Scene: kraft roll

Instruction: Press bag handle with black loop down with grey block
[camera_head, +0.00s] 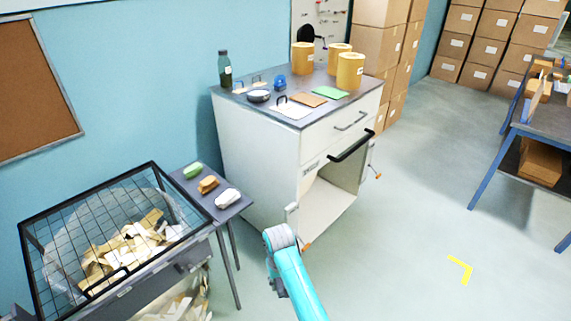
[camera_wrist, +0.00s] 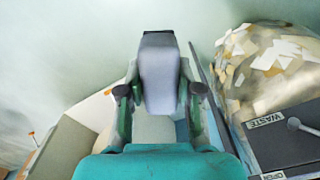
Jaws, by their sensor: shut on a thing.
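A white flat bag piece with a black loop handle (camera_head: 282,100) lies on the dark top of the white cabinet, near its front left edge. The loop stands up from the piece. My gripper (camera_wrist: 160,93) is shut on a light grey block (camera_wrist: 160,70) with a dark far end, held between its two black-padded fingers. In the head view my arm is low in front of the cabinet, well below and apart from the loop. The gripper and the held block are hidden there.
The cabinet's lower compartment (camera_head: 325,205) is open. A small side table (camera_head: 232,212) and a wire-lidded waste bin (camera_head: 122,272) stand left.

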